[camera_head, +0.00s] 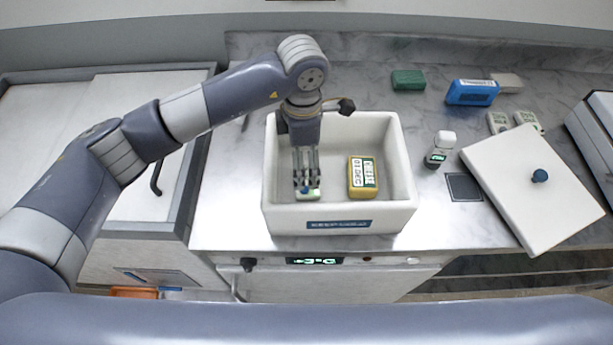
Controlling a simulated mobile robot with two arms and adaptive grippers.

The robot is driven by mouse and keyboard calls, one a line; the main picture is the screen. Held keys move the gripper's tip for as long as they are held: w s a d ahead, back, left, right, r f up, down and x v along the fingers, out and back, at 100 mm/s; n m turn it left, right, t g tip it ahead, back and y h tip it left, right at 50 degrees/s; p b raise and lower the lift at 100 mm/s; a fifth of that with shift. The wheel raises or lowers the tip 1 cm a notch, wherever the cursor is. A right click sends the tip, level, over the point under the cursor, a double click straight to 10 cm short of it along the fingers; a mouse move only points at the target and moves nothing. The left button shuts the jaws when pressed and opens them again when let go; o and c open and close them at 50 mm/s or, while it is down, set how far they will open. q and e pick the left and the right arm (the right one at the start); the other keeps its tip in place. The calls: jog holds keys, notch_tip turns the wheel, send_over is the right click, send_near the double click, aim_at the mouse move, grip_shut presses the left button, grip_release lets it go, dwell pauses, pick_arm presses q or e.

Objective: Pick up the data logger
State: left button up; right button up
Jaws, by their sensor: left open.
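A white open box (340,222) stands on the steel counter with a blue label on its front. Inside it, at the left, lies a small pale green and white device (309,195) with a blue spot, which looks like the data logger. My left gripper (306,182) points down into the box with its fingers open, right over this device and partly hiding it. I cannot tell whether the fingers touch it. A yellow pack (362,177) with a white and green date label lies in the box to the right of the gripper. My right gripper does not show.
A white lid (530,205) with a blue knob lies to the right. A small white-capped vial or device (439,150) stands near a dark square pad (464,187). Behind are a green block (408,80), a blue pack (472,93) and small pale devices (498,122).

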aim_at(306, 179)
pick_arm(q)
jog(key=shift+f, duration=0.65)
jog(key=shift+d+f+p, duration=0.15)
jog(key=shift+f+p, duration=0.2)
jog(key=shift+p, duration=0.2)
jog(key=f, duration=0.1)
jog(key=f+p, duration=0.2)
jog(key=shift+s+d+f, duration=0.15)
jog(key=shift+s+d, duration=0.05)
jog(key=shift+s, duration=0.05)
jog(key=shift+f, duration=0.55)
jog(key=c, duration=1.2)
